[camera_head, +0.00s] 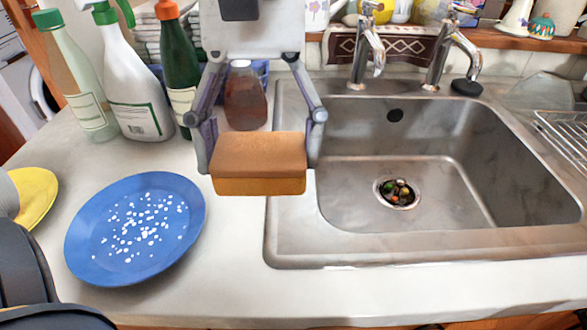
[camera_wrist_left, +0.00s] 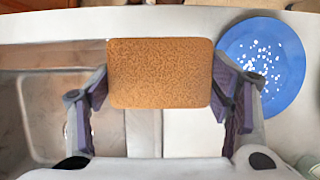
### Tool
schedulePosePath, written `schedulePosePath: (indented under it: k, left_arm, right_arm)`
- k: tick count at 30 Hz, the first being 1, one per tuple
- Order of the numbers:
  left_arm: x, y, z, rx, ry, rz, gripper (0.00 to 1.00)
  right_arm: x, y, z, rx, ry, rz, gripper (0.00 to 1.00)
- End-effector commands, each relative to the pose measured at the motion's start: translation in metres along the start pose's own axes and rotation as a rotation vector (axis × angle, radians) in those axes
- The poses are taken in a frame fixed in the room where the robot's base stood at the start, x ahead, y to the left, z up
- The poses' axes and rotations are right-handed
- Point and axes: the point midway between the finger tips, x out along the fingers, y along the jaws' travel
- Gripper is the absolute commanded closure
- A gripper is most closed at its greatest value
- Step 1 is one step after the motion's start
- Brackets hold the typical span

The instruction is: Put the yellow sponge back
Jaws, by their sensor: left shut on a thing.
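The sponge (camera_head: 258,172), orange-yellow with a browner top face, is held level between the two fingers of my left gripper (camera_head: 259,160). It is in front of the sink's left rim, seemingly above the counter; the exact height is hard to tell. In the left wrist view the sponge (camera_wrist_left: 160,73) spans the gap between the purple-padded fingers of the left gripper (camera_wrist_left: 161,88). It hides part of the counter and rim beneath. My right gripper is not in view.
The steel sink (camera_head: 400,180) is at right, with colourful scraps in its drain (camera_head: 397,193). A blue plate (camera_head: 90,235) with white specks lies at left, near a yellow plate (camera_head: 38,190). Bottles (camera_head: 128,85) stand behind; a brown bottle (camera_head: 245,105) stands behind the sponge. The front counter is clear.

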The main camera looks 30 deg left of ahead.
Motion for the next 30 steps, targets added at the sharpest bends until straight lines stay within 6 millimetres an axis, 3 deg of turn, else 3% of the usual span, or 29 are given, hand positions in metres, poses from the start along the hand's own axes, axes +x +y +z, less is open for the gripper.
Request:
schedulePosePath:
  k: [6,10,17,22,30]
  left_arm:
    - [0.017,0.017,-0.047,-0.003,-0.002,-0.001,0.50]
    - [0.028,0.022,-0.066,0.000,-0.001,0.000,0.50]
    - [0.040,0.029,-0.086,-0.002,-0.001,-0.001,0.50]
    - [0.066,0.028,-0.096,0.002,0.002,0.001,0.50]
    - [0.068,0.028,-0.097,0.001,0.001,0.001,0.50]
  right_arm:
    - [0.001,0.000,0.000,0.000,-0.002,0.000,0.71]
    - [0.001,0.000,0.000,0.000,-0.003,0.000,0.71]
    - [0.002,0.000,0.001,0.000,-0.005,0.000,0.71]
    - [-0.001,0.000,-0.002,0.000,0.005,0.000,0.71]
    - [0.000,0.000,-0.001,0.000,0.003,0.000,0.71]
